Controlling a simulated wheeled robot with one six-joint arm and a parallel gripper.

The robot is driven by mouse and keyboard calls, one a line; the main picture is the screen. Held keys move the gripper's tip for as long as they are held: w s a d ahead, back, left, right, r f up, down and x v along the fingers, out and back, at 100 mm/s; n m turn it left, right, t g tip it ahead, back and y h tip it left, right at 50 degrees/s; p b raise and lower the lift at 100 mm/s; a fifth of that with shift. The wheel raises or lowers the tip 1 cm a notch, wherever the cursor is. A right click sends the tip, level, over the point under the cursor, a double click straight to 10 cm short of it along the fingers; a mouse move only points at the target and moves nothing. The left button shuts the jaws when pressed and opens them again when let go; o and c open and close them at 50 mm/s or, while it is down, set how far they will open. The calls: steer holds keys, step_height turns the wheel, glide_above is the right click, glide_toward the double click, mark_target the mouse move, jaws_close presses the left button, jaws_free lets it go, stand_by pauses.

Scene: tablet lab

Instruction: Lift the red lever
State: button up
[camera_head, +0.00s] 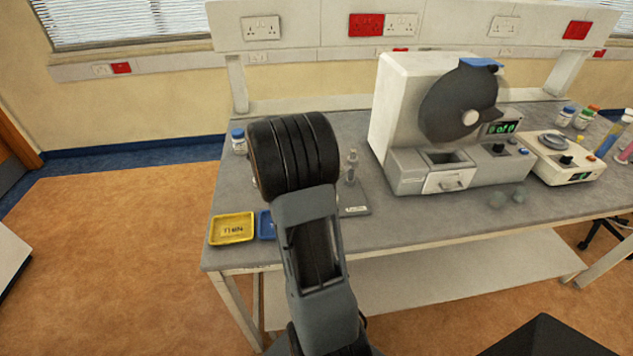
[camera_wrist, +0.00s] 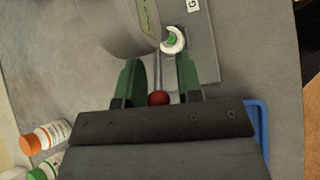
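The red lever shows in the wrist view as a round red knob (camera_wrist: 158,98) on a thin metal rod. The knob lies between the two green fingers of my gripper (camera_wrist: 159,68), close to the palm. The fingers stand apart, with a gap on each side of the knob and rod, so my gripper is open around the lever and not closed on it. Part of the knob is hidden by the dark gripper body. In the head view my arm hides the red knob and my fingers. A small metal stand on a grey base plate (camera_head: 356,208) shows just right of my arm.
A yellow tray (camera_head: 217,241) and a partly hidden blue tray (camera_head: 265,225) lie at the bench's front left. A large white machine (camera_head: 399,88) with a dark drum stands to the right, beside a smaller device (camera_head: 566,172). Bottles (camera_wrist: 46,136) lie lower left in the wrist view.

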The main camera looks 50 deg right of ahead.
steer(key=v, duration=1.3)
steer(key=shift+r+b, duration=0.2)
steer(key=shift+b, duration=0.1)
steer(key=shift+w, duration=0.15)
steer(key=s+a+f+m+t+y, duration=0.1)
steer(key=a+f+m+t+y, duration=0.25)
steer(key=a+f, duration=0.25)
steer(key=s+a+r+m+t+y, duration=0.1)
steer(key=s+a+m+t+y, duration=0.1)
steer(key=s+a, duration=0.3)
steer(key=s+a+r+m+t+y, duration=0.1)
steer(key=s+a+t, duration=0.3)
steer(key=a, duration=0.8)
steer(key=shift+s+a+r+m+y, duration=0.15)
steer(key=shift+s+r+m+y, duration=0.3)
steer(key=shift+m+y, duration=0.25)
steer(key=shift+a, duration=0.1)
